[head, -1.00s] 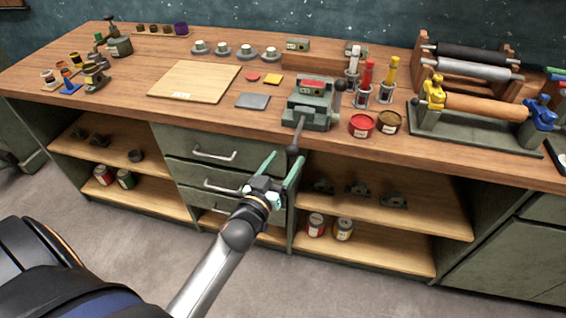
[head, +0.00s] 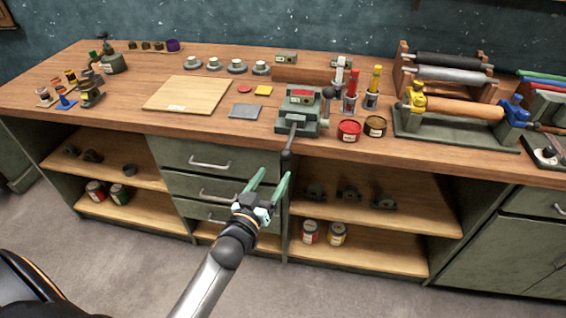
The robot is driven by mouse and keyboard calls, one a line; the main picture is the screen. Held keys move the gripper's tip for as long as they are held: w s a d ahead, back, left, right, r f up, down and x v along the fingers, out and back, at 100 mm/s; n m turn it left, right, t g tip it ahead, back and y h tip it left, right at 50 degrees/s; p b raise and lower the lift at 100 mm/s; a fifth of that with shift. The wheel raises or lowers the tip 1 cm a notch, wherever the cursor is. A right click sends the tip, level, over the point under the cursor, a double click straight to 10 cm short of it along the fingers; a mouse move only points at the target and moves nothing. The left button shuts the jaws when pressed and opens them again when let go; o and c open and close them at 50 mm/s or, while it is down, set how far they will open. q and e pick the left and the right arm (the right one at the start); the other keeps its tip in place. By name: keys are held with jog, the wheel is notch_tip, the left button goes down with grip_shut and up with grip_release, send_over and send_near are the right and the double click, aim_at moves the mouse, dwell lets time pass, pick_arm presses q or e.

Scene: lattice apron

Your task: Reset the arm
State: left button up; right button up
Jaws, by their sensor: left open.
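My left arm comes in from the bottom of the head view, and its gripper (head: 268,178) is open. Its two green fingers are apart with nothing between them. It hangs in front of the bench's drawers, below the worktop edge. The green press-like device (head: 302,112) stands on the bench above it, and its lever with a dark knob (head: 287,154) hangs over the front edge, just beyond the fingertips. I cannot tell whether the fingers touch the knob; they look apart from it. My right gripper is not in view.
The wooden worktop (head: 130,75) holds a pale board (head: 188,94), a red can (head: 349,130), a brown can (head: 375,125) and a roller stand (head: 455,130). Drawers with handles (head: 210,163) and open shelves (head: 375,245) with cans are below. Floor in front is clear.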

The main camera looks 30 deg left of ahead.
pick_arm(q)
jog(key=s+d+f+m+g+h, duration=0.1)
jog(key=s+d+f+g, duration=0.3)
jog(key=s+f, duration=0.5)
jog(key=s+d+f+m+g+h, duration=0.2)
jog(key=s+d+f+m+g, duration=0.1)
jog(key=s+f, duration=0.7)
jog(key=s+d+g, duration=0.1)
jog(key=s+g, duration=0.1)
jog(key=s, duration=0.1)
jog(key=shift+d+f+m, duration=0.25)
jog(key=shift+d+m, duration=0.15)
